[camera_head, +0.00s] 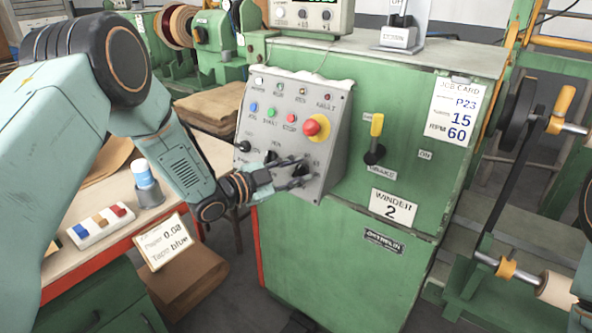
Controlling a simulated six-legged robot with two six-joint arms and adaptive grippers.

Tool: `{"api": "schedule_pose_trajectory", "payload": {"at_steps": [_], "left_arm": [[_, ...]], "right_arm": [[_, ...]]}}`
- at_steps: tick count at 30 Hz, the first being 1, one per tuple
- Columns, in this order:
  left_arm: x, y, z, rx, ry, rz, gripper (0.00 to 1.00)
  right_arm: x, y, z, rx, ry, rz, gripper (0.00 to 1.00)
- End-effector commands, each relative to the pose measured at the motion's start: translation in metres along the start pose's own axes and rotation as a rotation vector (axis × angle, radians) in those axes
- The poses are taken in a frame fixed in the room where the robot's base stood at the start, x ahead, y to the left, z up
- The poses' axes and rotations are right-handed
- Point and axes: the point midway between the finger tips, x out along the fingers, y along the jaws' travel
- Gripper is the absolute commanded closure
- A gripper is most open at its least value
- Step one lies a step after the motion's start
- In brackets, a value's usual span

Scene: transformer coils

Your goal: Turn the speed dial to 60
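The grey control panel (325,151) is on the front of the green winder cabinet. My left gripper (306,171) reaches in from the left to the lower right of this panel. Its two fingers are apart, one above the other, at a dark knob that they mostly hide. I cannot tell whether they touch or grip the knob, nor read its setting or scale. Another black knob (243,146) sits at the panel's left edge. My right gripper is not in view.
A red mushroom button (312,128) sits just above the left gripper, with small coloured buttons beside it. A yellow-handled brake lever (376,127) stands out right of the panel.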

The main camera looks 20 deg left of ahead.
Motion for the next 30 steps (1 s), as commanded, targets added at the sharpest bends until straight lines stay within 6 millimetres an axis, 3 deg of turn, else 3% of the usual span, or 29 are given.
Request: {"api": "schedule_pose_trajectory", "payload": {"at_steps": [7,21,30], "left_arm": [[-0.01,-0.003,-0.001,0.001,0.003,-0.004,0.67],[-0.085,-0.003,0.002,-0.005,0.001,-0.006,0.67],[-0.113,-0.002,0.003,-0.004,0.0,-0.002,0.67]], "right_arm": [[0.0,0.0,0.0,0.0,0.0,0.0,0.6],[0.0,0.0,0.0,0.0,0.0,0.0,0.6],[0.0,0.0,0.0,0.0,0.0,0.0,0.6]]}}
